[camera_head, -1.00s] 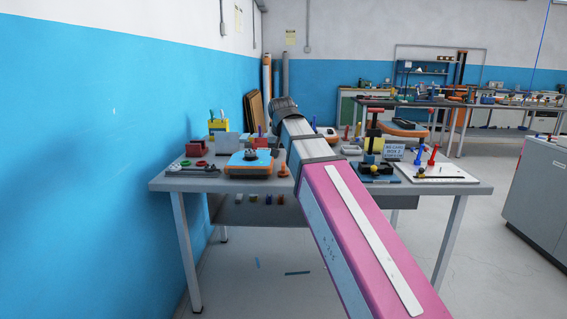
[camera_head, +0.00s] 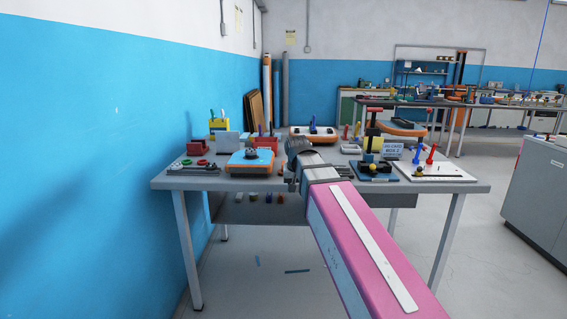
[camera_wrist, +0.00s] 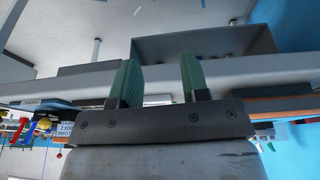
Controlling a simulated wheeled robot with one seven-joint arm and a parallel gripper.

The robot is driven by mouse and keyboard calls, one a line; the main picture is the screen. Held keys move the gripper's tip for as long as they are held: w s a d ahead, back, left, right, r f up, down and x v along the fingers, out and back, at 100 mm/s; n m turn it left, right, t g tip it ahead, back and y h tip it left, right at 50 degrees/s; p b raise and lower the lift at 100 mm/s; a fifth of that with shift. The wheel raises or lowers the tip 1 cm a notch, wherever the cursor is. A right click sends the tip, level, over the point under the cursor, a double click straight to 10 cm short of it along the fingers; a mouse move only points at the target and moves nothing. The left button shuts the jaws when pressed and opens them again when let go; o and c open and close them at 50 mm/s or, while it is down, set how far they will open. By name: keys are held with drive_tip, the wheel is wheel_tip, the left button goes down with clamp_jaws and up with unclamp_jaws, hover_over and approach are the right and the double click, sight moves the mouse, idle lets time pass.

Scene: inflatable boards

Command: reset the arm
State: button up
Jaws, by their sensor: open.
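My arm, with its pink link, reaches forward from the lower right in the head view, its end over the middle of the grey workbench (camera_head: 330,183). The dark wrist end hides part of the bench behind it. In the wrist view, my gripper (camera_wrist: 159,62) shows two green-padded fingers standing well apart with nothing between them. The bench's edge (camera_wrist: 230,72) crosses behind the fingers in that view, which looks upside down.
An orange-and-blue device (camera_head: 250,162) stands left of my arm's end. A black-and-blue fixture (camera_head: 376,169) and a white board with red and blue pegs (camera_head: 436,172) stand to the right. A blue wall (camera_head: 90,150) is on the left. A grey cabinet (camera_head: 540,190) is on the right.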

drive_tip(key=s+d+f+g, duration=0.1)
drive_tip(key=s+d+f, duration=0.3)
drive_tip(key=f, duration=0.6)
drive_tip(key=s+d+f+g, duration=0.1)
drive_tip(key=s+d+f, duration=0.4)
drive_tip(key=f, duration=0.5)
drive_tip(key=s+d+f+g, duration=0.1)
drive_tip(key=s+d+f, duration=0.3)
drive_tip(key=f, duration=0.6)
drive_tip(key=shift+s+d, duration=0.3)
drive_tip(key=shift+d, duration=0.1)
